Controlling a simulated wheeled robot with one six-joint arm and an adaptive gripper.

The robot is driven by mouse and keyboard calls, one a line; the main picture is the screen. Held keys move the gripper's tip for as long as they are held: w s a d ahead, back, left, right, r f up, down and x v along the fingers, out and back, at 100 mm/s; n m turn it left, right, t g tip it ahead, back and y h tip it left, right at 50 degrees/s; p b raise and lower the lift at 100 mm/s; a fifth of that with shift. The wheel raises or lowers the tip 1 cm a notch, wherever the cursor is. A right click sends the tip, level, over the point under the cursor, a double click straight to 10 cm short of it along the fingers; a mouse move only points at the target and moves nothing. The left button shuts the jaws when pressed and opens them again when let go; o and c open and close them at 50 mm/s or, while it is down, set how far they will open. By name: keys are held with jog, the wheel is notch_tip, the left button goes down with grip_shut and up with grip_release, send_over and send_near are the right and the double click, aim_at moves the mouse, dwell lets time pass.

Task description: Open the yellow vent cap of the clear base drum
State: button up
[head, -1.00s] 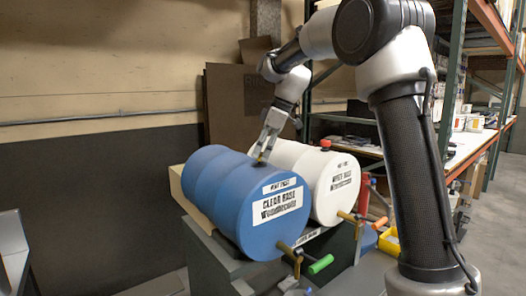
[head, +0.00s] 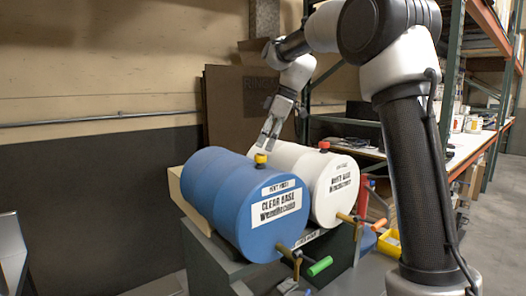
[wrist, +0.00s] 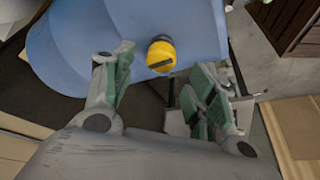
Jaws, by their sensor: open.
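The clear base drum (head: 225,195) is the blue drum lying on its side, with a white label on its front end. Its yellow vent cap (head: 261,158) sits on the top near the front rim. In the wrist view the cap lies beyond and between the spread fingers (wrist: 160,70).
A white drum (head: 328,190) with a red cap (head: 324,146) lies close on the right. Both drums rest on a dark rack (head: 215,262). Shelving stands behind on the right.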

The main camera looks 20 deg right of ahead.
jog(key=v, duration=0.7)
jog(key=shift+d+r, duration=0.15)
jog(key=shift+r, duration=0.15)
notch_tip(320, 180, down, 6)
jog(key=d+m+h, duration=0.1)
jog(key=d+m, duration=0.1)
jog(key=m, duration=0.4)
jog(key=s+d+f+m+t+h, duration=0.1)
jog(key=s+d+f+m, duration=0.1)
jog(key=s, duration=0.9)
jog(key=s+d+f+m+h, duration=0.1)
jog(key=s+d+f+m, duration=0.2)
jog(key=s, duration=0.9)
jog(key=s+d+f+m+t+h, duration=0.1)
jog(key=s+d+f+m, duration=0.1)
jog(key=s+f, duration=0.4)
jog(key=shift+s+d+m+t, duration=0.3)
jog(key=shift+s+d, duration=0.25)
jog(key=shift+s, duration=2.1)
